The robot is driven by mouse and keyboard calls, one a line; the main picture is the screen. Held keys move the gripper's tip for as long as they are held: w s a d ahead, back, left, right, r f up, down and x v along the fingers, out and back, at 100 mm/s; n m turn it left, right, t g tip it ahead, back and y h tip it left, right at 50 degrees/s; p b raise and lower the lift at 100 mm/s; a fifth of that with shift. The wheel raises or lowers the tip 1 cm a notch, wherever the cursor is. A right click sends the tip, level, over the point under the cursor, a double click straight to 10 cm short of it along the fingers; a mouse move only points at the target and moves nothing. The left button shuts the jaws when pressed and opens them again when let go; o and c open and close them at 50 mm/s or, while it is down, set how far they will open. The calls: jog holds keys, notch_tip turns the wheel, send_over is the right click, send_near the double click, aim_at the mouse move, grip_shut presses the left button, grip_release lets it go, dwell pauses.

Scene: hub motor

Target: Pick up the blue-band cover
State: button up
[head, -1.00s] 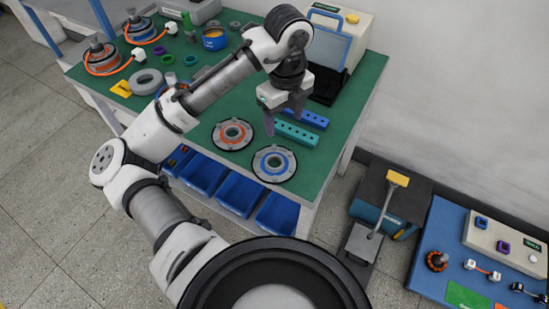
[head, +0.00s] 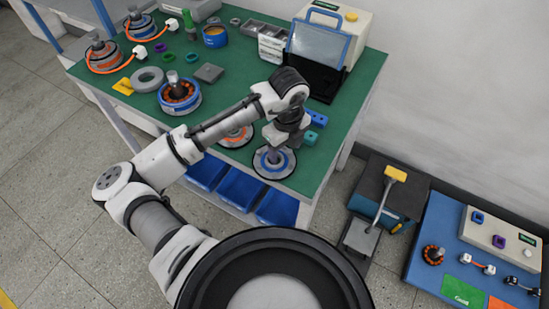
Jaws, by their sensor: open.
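The blue-band cover (head: 274,162) is a round light disc with a blue ring and a dark rim. It lies flat near the front right corner of the green table. My gripper (head: 273,155) is open and directly over the middle of this cover, with its fingers down at the hub. The fingers hide part of the centre, and I cannot tell whether they touch it. The orange-band cover (head: 235,137) lies just to its left, partly hidden by my arm.
Teal and blue blocks (head: 312,128) lie close behind my gripper, partly hidden. A hub motor with a blue band (head: 179,94) stands at the middle left of the green table (head: 226,60). A machine with a clear shield (head: 322,45) stands at the back. Blue bins (head: 238,188) hang below the front edge.

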jog(key=c, duration=1.2)
jog(key=shift+r, duration=0.15)
